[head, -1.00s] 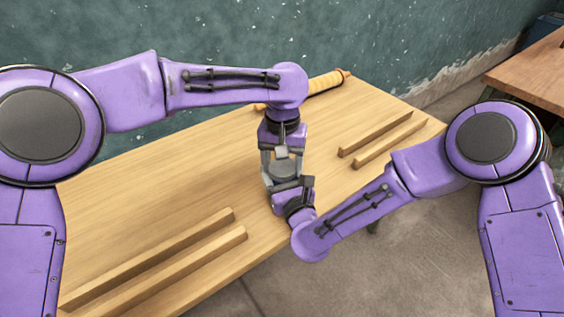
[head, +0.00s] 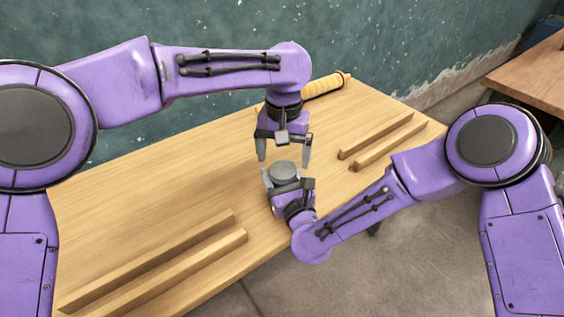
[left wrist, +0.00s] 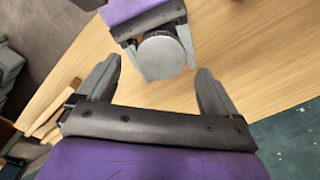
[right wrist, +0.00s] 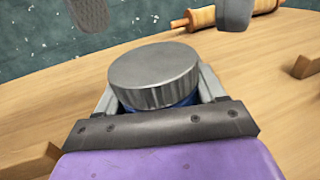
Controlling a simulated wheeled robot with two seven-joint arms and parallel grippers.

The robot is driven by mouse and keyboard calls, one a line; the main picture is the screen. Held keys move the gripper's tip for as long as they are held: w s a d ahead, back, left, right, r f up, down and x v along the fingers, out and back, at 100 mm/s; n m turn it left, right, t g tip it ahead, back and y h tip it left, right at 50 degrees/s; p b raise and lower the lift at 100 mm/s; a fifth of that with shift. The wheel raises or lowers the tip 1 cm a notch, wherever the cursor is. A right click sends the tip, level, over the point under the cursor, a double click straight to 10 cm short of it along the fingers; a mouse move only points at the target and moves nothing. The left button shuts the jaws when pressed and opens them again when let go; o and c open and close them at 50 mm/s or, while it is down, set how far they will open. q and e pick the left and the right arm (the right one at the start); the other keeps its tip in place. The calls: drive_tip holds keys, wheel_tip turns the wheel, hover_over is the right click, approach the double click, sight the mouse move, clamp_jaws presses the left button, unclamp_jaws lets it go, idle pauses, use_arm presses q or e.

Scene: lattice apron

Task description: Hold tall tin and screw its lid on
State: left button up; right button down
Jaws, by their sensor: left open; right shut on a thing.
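The tall tin (right wrist: 185,103) is mostly hidden; a blue strip of it shows under its grey ribbed lid in the right wrist view. The lid (right wrist: 155,75) sits level on top of the tin. It also shows in the head view (head: 283,169) and the left wrist view (left wrist: 162,56). My right gripper (head: 283,180) is shut around the tin just below the lid. My left gripper (head: 284,158) is open and empty, pointing down above the lid, with its fingers clear of it. Its two fingertips (left wrist: 158,75) are spread wide.
The wooden table (head: 150,195) has two wooden rails (head: 170,265) at the front left and two more (head: 380,143) at the right. A rolling pin (head: 325,84) lies at the back. The table's left middle is clear.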

use_arm(q)
drive_tip(key=shift+r, duration=0.4)
drive_tip(key=shift+c, duration=0.2)
drive_tip(key=shift+r, duration=0.2)
drive_tip(key=shift+c, duration=0.2)
drive_tip(key=r+n, duration=0.2)
drive_tip(key=n, duration=0.1)
drive_tip(key=shift+w, duration=0.2)
drive_tip(key=shift+r+n, duration=0.35)
drive_tip(key=shift+n, duration=0.85)
drive_tip(key=n, duration=0.4)
drive_tip(key=shift+s+r, duration=0.15)
